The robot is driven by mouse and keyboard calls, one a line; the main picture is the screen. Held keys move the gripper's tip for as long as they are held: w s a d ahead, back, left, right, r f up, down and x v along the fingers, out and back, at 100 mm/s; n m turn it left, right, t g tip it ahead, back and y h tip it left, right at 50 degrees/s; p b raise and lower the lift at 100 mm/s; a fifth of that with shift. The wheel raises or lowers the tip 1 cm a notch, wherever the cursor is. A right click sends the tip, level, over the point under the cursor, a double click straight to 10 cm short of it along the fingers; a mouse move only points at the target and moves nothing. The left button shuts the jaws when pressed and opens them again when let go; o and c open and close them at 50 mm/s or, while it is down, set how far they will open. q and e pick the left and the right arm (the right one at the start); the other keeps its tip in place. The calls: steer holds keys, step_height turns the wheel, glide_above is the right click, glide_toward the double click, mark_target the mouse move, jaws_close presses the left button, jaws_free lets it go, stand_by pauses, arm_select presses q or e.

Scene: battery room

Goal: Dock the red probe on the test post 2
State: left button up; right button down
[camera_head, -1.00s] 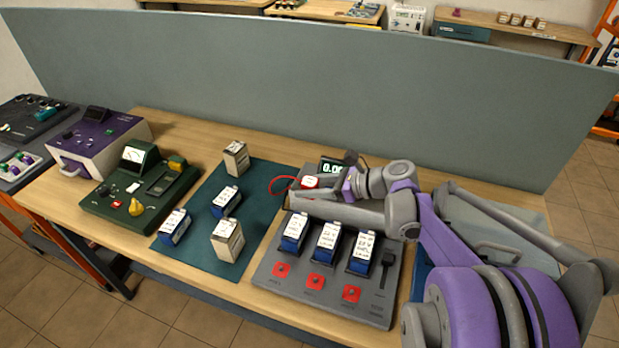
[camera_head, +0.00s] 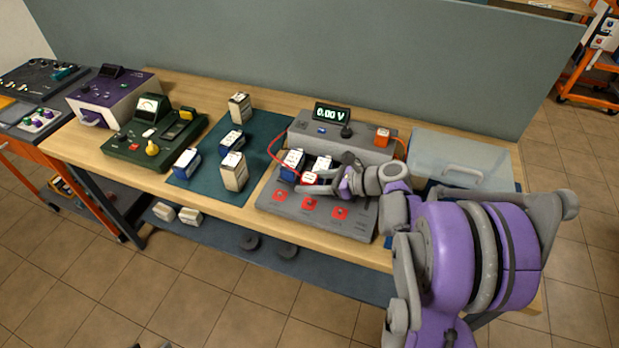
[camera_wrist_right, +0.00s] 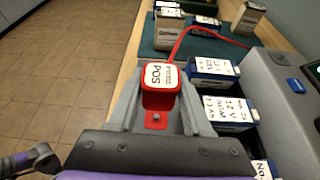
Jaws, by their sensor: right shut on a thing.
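My right gripper (camera_head: 322,180) is shut on the red probe (camera_head: 309,178), a red block with a white label. In the right wrist view the probe (camera_wrist_right: 161,86) is between the fingers, its label reads POS, and its red cable runs off to the upper right. The probe is at the front ends of the batteries, above the row of red test posts. The left post (camera_head: 280,196), middle post (camera_head: 310,204) and right post (camera_head: 341,213) show on the grey tester; their numbers are unreadable. A red pad with a metal stud (camera_wrist_right: 156,119) shows between the fingers. My left gripper is not seen.
Batteries (camera_wrist_right: 213,70) stand close beside the right gripper on the tester. The tester's display (camera_head: 331,114) reads 0.00 V. A clear-lidded case (camera_head: 462,160) is at right. A teal mat (camera_head: 206,182) with several boxes lies at left.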

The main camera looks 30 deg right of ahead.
mark_target(310, 202)
steer(key=shift+w+f+b, duration=0.1)
steer(key=shift+f+b, duration=0.3)
steer(key=shift+f, duration=0.5)
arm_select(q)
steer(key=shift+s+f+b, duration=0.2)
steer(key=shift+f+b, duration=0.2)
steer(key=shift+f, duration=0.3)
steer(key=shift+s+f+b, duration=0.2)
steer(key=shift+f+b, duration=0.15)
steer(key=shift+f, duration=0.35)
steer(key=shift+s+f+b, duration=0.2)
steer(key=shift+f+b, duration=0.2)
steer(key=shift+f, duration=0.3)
arm_select(e)
steer(key=shift+f, duration=2.05)
arm_select(q)
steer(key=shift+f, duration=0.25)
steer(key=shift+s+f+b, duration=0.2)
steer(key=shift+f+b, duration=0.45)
steer(key=shift+b, duration=0.15)
arm_select(e)
steer(key=shift+f, duration=0.7)
steer(key=c, duration=0.6)
jaws_free()
steer(key=shift+d+r, duration=0.1)
